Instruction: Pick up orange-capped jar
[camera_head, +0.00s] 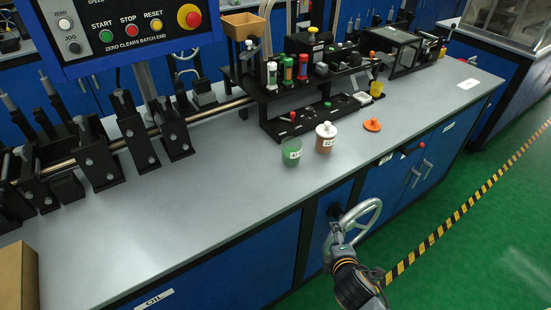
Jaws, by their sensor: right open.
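A brown-orange jar (325,142) with a pale, knobbed lid and a white label stands upright on the grey bench. A green jar (291,153) with a white label stands just left of it, apparently open on top. An orange cap (372,124) with a small knob lies on the bench to their right, apart from both; I see no jar clearly wearing it. My right gripper (337,230) is open and empty, low in front of the bench's front edge, below the jars. It overlaps the handwheel in the picture; I cannot tell if they touch. My left gripper is out of view.
A metal handwheel (377,208) sticks out from the blue bench front. A black rack (285,95) with several vials stands behind the jars. A red-knobbed lever (406,149) is at the front edge. Bench space left of the jars is clear. A control panel (125,35) hangs upper left.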

